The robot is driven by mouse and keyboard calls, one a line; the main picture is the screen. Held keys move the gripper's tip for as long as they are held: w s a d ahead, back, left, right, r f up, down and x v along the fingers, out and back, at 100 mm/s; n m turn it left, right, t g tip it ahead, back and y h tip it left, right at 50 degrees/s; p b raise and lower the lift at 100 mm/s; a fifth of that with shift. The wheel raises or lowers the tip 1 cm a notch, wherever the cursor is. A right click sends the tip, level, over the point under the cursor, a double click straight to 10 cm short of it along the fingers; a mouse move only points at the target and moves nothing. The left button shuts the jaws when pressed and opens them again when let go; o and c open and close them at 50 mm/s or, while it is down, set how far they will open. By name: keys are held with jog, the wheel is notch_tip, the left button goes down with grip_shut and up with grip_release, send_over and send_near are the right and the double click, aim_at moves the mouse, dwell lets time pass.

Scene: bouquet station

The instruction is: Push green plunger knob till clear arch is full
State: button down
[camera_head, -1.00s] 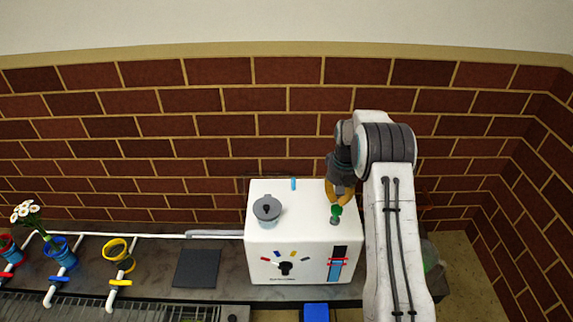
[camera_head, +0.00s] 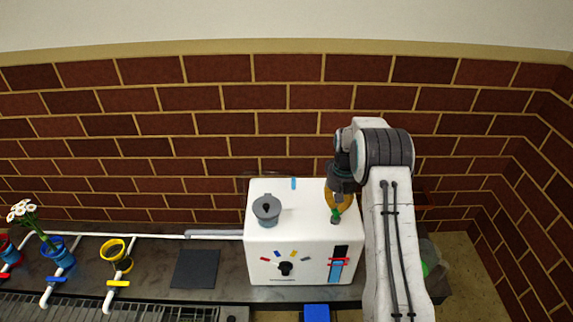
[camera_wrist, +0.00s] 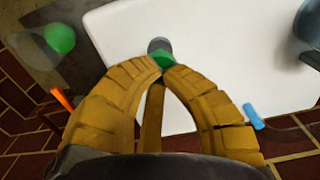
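The green plunger knob (camera_head: 335,215) sits on a short grey stem on the top of the white machine (camera_head: 298,225), near its right side. My gripper (camera_head: 338,205) is right above it, pointing down. In the wrist view the yellow fingers curve together, and their tips (camera_wrist: 166,66) come together at the green knob (camera_wrist: 163,59) and touch or nearly touch it. They hide part of it. On the machine's front is a gauge (camera_head: 338,265) with a blue lower part, a black upper part and red marks.
A grey lidded pot (camera_head: 266,210) stands on the machine's top left, and a blue tab (camera_head: 294,184) is at its back edge. A dial (camera_head: 285,268) with coloured marks is on the front. A dark square plate (camera_head: 195,269) and coloured ring holders lie to the left.

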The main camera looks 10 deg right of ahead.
jog(key=shift+f+b, duration=0.65)
jog(key=shift+f, duration=0.6)
jog(key=shift+r, duration=0.1)
jog(key=shift+r+p, duration=1.9)
jog(key=shift+r, duration=0.35)
jog(key=shift+f, duration=0.15)
jog(key=shift+f+b, duration=1.35)
jog(key=shift+f, duration=0.8)
jog(key=shift+r, duration=0.1)
jog(key=shift+r+p, duration=1.75)
jog(key=shift+r, duration=0.5)
